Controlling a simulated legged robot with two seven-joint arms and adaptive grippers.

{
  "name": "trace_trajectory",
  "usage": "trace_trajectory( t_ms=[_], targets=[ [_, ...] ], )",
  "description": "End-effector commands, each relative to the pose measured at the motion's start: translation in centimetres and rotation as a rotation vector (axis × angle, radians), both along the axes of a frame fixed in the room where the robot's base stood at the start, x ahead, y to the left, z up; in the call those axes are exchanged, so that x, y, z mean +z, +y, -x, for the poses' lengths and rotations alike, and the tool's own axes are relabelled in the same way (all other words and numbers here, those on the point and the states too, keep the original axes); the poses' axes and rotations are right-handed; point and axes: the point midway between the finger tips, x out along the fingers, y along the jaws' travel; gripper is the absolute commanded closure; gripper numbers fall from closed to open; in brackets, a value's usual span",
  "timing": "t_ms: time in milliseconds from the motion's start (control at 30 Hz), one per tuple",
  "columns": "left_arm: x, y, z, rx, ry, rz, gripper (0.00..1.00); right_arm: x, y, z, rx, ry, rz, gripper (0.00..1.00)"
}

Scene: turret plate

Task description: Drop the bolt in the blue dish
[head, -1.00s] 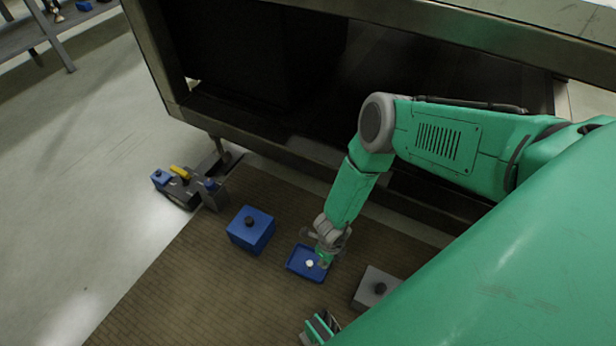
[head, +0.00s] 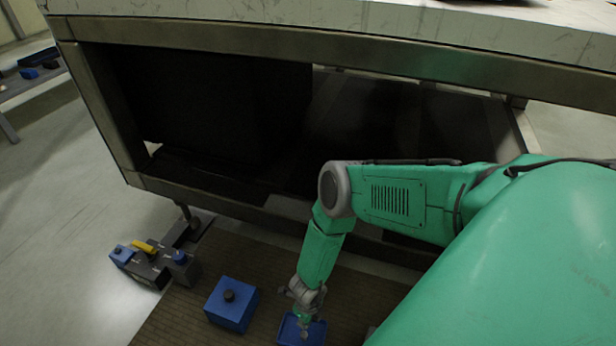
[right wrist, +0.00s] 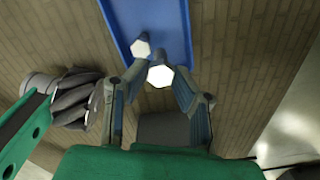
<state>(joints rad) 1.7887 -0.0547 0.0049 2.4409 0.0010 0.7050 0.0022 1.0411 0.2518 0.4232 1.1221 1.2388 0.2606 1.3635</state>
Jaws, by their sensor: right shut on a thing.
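My right gripper (head: 304,331) reaches down over the blue dish (head: 287,333) at the bottom edge of the head view. In the right wrist view its two fingers (right wrist: 160,82) are shut on a bolt with a white hexagonal head (right wrist: 160,76). The blue dish (right wrist: 118,18) lies just beyond the fingertips there. A second white-headed bolt (right wrist: 141,48) appears inside the dish. The held bolt is at the dish's near edge in that view; its height above the dish is unclear. My left gripper is not in view.
A blue box with a black knob (head: 231,304) stands left of the dish. A dark fixture with blue and yellow parts (head: 152,262) is farther left. A large metal-framed bench (head: 300,38) spans the back. Brown matting (head: 180,318) between them is clear.

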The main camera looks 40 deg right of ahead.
Motion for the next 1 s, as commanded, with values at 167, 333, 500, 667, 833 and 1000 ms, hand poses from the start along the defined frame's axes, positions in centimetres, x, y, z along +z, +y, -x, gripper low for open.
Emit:
trace_trajectory(
  t_ms=[167, 333, 500, 667, 833, 1000],
  targets=[
    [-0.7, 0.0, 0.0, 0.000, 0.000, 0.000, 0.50, -0.8, 0.0, 0.0, 0.000, -0.001, -0.002, 1.00],
    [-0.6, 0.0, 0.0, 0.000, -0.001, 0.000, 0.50, -0.7, 0.0, 0.0, 0.001, -0.001, -0.003, 1.00],
    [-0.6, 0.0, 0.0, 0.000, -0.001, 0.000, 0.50, -0.7, 0.0, 0.0, 0.001, -0.001, -0.002, 0.55],
    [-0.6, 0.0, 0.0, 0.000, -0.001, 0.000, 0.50, -0.7, 0.0, 0.0, 0.001, -0.001, -0.002, 0.55],
    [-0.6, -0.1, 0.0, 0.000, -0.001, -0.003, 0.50, -0.2, -0.1, -0.1, 0.002, 0.000, -0.001, 0.55],
    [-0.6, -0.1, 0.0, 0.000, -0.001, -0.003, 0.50, 1.9, 0.0, -0.1, 0.000, -0.002, -0.004, 0.55]
  ],
)
